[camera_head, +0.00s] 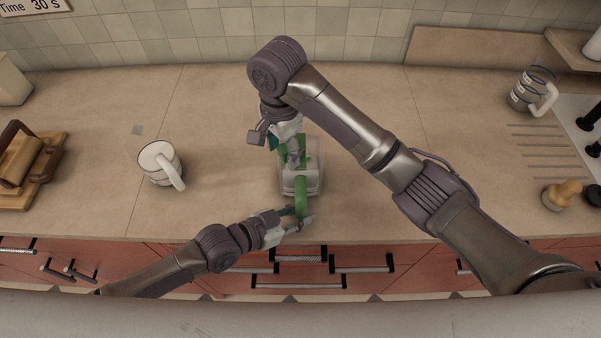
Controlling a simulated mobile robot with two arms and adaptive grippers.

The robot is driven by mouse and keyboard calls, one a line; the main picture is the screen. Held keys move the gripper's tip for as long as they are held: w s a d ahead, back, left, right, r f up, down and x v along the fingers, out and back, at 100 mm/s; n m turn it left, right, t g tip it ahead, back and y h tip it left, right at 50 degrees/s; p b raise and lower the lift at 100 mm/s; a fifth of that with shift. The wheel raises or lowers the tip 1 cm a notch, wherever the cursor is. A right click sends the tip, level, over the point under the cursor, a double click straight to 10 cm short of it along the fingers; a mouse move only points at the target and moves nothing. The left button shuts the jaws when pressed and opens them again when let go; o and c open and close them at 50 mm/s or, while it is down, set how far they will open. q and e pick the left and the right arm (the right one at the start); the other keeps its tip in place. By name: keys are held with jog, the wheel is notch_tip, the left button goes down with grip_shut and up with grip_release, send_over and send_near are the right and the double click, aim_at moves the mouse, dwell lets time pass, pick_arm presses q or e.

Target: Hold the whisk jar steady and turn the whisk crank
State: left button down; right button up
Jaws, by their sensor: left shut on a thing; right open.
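The whisk jar (313,175) is a clear grey container with a green handle (301,196) facing the front. It stands on the counter near the front edge, at the middle of the head view. My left gripper (296,218) reaches in from the lower left and is shut on the green handle. My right gripper (285,146) is open and comes down from above, over the back left of the jar. Its fingers and wrist hide much of the jar's top, and I cannot make out the crank clearly or tell whether the fingers touch it.
A white mug (157,160) stands on the counter to the left. A wooden board with a roller (30,160) is at the far left. A striped mug (526,93) and a wooden-knobbed tool (562,195) are at the right. Red drawers (400,257) with bar handles lie below the counter edge.

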jog(key=shift+r, duration=4)
pick_arm(q)
jog(key=c, duration=0.9)
grip_release()
jog(key=shift+o, duration=0.2)
jog(key=shift+a, duration=0.1)
jog(key=v, duration=1.1)
jog(key=shift+a+r, duration=0.2)
jog(key=shift+a, duration=0.15)
jog(key=shift+s, duration=0.15)
